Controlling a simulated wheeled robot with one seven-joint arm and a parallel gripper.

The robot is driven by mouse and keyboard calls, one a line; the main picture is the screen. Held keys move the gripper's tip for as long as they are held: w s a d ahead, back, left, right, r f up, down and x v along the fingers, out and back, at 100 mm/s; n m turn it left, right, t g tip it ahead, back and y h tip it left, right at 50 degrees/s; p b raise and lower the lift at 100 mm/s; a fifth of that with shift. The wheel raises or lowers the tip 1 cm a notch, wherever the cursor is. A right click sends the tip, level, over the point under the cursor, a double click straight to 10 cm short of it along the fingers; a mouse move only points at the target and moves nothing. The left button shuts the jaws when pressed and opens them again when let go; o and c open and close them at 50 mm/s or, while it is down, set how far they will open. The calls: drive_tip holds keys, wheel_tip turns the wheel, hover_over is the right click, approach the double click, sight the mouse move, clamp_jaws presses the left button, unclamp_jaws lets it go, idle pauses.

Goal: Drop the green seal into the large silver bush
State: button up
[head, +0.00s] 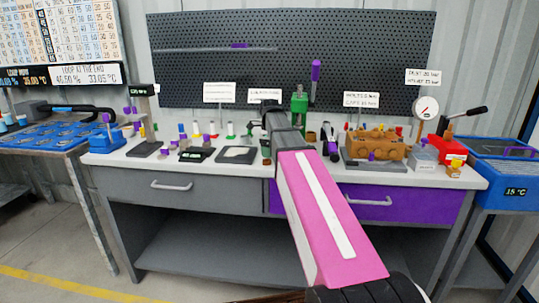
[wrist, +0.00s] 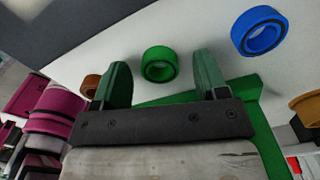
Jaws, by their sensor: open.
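The green seal (wrist: 159,63) is a short green ring with a dark bore, on the white surface in the wrist view. My gripper (wrist: 161,66) is open, with one green finger to each side of the seal in the picture. The seal appears just beyond the fingertips; I see no contact. In the head view, my pink arm reaches over the bench and hides the seal. I cannot pick out the large silver bush in either view.
In the wrist view, a blue ring (wrist: 259,31) lies to the right, a brown ring (wrist: 90,86) to the left, and a magenta part (wrist: 55,108) at the left edge. The bench (head: 130,160) holds small parts, a brown pump body (head: 378,145) and a gauge (head: 426,107).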

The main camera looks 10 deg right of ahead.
drive_tip(key=c, duration=1)
drive_tip(key=shift+r, duration=0.1)
